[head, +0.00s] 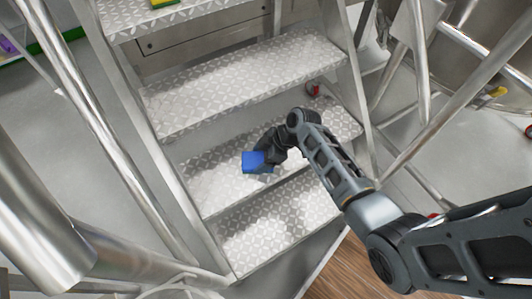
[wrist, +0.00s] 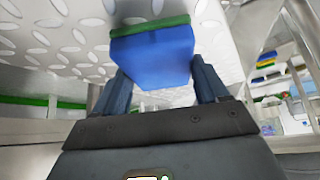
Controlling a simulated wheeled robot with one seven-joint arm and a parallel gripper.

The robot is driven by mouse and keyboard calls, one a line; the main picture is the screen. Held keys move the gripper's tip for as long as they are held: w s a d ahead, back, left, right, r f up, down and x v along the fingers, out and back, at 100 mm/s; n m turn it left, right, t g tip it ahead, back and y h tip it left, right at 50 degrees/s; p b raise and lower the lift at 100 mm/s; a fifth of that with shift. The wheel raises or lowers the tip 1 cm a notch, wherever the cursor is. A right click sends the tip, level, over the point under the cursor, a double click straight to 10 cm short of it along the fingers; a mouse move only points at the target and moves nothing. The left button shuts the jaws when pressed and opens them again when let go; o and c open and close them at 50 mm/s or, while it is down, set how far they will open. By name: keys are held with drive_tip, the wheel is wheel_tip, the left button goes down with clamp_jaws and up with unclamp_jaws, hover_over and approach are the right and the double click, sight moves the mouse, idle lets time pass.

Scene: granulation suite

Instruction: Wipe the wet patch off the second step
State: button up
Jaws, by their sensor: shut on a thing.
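My gripper (head: 264,155) is shut on a blue sponge (head: 253,162). It holds the sponge over the second step (head: 213,187), near the middle of the tread. In the wrist view the blue sponge (wrist: 152,57), with a green layer along one side, sits between the two fingers of my gripper (wrist: 160,82). The patterned metal tread lies close by in that view; I cannot tell whether the sponge touches it. The second step has bright, whitish areas. I cannot tell a wet patch from the shine, and the gripper and arm hide part of the tread.
A small red object (head: 313,88) is at the right, under the third step (head: 240,80). A yellow-and-green item (head: 163,3) lies on a higher step. Metal rails (head: 125,140) flank the stairs. The bottom step (head: 275,230) is clear.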

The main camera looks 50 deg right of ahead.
drive_tip(key=shift+w+a+p, duration=0.1)
drive_tip(key=shift+w+a, duration=0.4)
drive_tip(key=shift+a, duration=1.1)
drive_tip(key=shift+w+a+p, duration=0.15)
drive_tip(key=shift+w+a, duration=0.35)
drive_tip(key=shift+a, duration=1.1)
drive_tip(key=shift+w+a+p, duration=0.1)
drive_tip(key=shift+w+a, duration=0.4)
drive_tip(key=shift+a, duration=1.1)
wheel_tip(320, 180, up, 6)
drive_tip(key=p, duration=0.5)
drive_tip(key=shift+d, duration=0.1)
wheel_tip(320, 180, up, 3)
drive_tip(key=p, duration=0.2)
drive_tip(key=shift+p, duration=0.4)
